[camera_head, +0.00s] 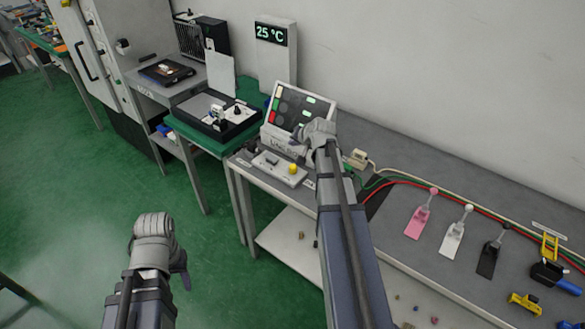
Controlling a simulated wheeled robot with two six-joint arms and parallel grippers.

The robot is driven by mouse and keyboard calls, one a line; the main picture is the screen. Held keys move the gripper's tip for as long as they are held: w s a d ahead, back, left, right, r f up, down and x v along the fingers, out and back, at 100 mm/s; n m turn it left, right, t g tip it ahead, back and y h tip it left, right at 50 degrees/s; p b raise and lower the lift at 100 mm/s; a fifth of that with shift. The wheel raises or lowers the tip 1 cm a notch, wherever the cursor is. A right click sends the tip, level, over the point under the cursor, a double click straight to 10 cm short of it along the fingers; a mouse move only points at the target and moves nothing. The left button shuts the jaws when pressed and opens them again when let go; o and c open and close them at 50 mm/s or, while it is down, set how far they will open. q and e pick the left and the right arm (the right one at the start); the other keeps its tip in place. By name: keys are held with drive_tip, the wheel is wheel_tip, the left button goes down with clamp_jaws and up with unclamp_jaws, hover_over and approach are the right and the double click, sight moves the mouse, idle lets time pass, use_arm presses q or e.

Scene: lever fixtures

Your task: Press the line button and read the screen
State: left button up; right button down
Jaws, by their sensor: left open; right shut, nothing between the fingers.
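A tilted screen (290,104) stands on the grey bench, with a dark display holding a red block, green blocks and grey round shapes; any small text is too small to read. A lettered white base sits under it. In front lies a grey control box (272,166) with a yellow button (292,168) on top. My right gripper (316,130) is shut and empty; in the picture it overlaps the screen's lower right edge, and I cannot tell if it touches. My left gripper (155,226) is open and empty over the green floor, away from the bench.
A panel (276,50) behind reads 25 °C. A black-edged tray (215,113) stands on the green table at left. Cables run along the bench to the right. Pink (417,220), white (453,238) and black (488,256) lever fixtures stand there, with yellow and blue parts beyond.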

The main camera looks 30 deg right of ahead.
sight(294, 168)
wheel_tip(294, 168, down, 8)
drive_tip(key=b, duration=0.7)
drive_tip(key=shift+f+b, duration=0.1)
drive_tip(key=shift+b, duration=0.2)
idle(1.4)
drive_tip(key=shift+f+b, duration=0.35)
drive_tip(key=shift+f+b, duration=0.55)
drive_tip(key=shift+b, duration=0.05)
idle(0.7)
drive_tip(key=shift+r, duration=0.1)
idle(0.3)
drive_tip(key=shift+r+p, duration=0.95)
drive_tip(key=shift+p, duration=0.1)
wheel_tip(294, 168, up, 5)
drive_tip(key=p, duration=0.5)
